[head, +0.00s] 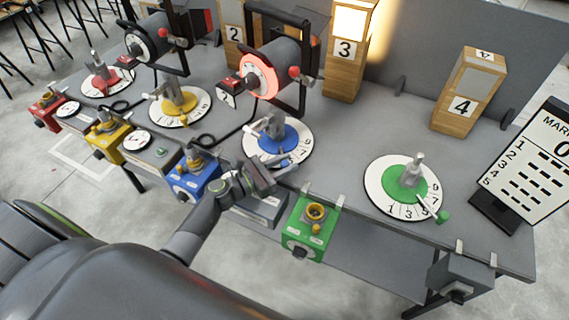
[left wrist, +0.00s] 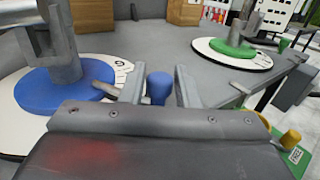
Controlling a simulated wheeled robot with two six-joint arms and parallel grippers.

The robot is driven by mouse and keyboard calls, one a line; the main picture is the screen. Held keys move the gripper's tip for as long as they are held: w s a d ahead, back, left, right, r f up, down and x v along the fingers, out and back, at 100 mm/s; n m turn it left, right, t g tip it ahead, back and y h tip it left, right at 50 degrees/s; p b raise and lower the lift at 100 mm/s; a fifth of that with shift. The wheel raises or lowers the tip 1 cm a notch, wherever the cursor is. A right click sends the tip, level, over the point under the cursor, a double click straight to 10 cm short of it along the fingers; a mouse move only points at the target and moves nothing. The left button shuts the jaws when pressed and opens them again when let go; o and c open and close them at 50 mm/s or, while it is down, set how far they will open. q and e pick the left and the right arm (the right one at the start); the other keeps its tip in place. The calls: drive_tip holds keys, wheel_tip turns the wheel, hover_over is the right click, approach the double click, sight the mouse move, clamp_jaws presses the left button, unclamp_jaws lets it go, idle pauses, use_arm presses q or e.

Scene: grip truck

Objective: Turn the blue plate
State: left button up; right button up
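The blue plate (head: 272,133) is a blue disc on a white numbered dial, with a grey metal fixture on top. In the left wrist view the blue plate (left wrist: 50,92) is at the left. Its upright blue knob (left wrist: 158,86) stands at the end of a grey lever at the dial's edge. My left gripper (head: 279,166) is at the near edge of this dial. In the left wrist view its two fingers (left wrist: 160,84) stand apart, one on each side of the knob, with gaps visible. My right gripper is not in view.
A green plate (head: 396,182) on a dial is to the right; a yellow plate (head: 165,112) and a red plate (head: 93,84) are to the left. Coloured boxes, including a blue box (head: 183,188) and a green box (head: 316,238), line the table's front edge. A motor (head: 278,68) stands behind.

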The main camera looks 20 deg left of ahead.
use_arm(q)
drive_tip(key=shift+o, duration=1.2)
drive_tip(key=b+v, duration=0.5)
drive_tip(key=v, duration=1.2)
drive_tip(key=shift+s+b, duration=0.2)
drive_tip(key=shift+b, duration=0.15)
